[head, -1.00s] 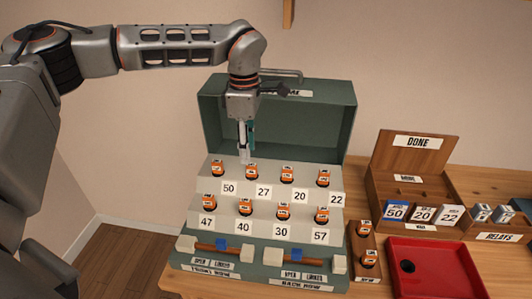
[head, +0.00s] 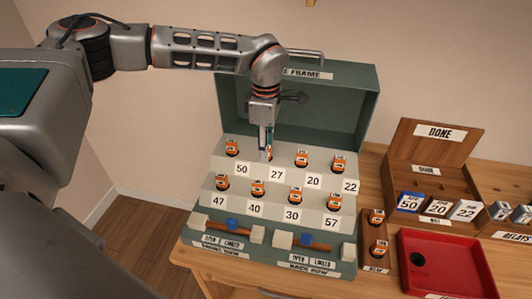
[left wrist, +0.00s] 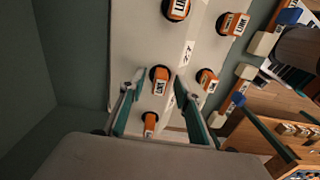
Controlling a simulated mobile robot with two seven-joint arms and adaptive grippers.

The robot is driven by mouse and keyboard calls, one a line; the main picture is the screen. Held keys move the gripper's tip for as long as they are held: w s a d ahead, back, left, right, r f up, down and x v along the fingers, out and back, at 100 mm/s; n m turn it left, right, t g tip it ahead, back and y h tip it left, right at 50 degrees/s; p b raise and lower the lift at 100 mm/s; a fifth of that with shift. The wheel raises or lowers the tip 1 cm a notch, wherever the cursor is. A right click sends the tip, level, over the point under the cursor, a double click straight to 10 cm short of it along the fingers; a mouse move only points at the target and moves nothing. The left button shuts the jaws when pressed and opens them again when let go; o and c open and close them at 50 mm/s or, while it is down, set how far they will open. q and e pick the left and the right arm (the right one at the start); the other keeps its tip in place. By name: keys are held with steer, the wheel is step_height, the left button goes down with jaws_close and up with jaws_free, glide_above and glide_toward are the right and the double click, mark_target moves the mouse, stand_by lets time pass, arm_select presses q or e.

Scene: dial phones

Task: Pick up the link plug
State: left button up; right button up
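Orange plugs with white labels and dark bases stand in two rows on the pale stepped panel (head: 285,180). My left gripper (head: 266,152) reaches down to the upper-row plug above the number 27. In the head view the fingers hide most of that plug. In the left wrist view an orange plug (left wrist: 159,80) lies between the two parted fingertips of my left gripper (left wrist: 160,85); whether a finger touches it I cannot tell. Other plugs show at the left (head: 232,147) and right (head: 302,158) of it. My right gripper is not in view.
A green case lid (head: 345,105) stands behind the panel. Sliders with blue blocks (head: 232,225) line its front. At right are a small wooden rack (head: 373,264) with orange plugs, a red tray (head: 408,236) and a wooden DONE box (head: 393,158) with number cards.

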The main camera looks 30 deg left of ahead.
arm_select(q)
jaws_close()
step_height(320, 180, up, 20)
stand_by(0.8)
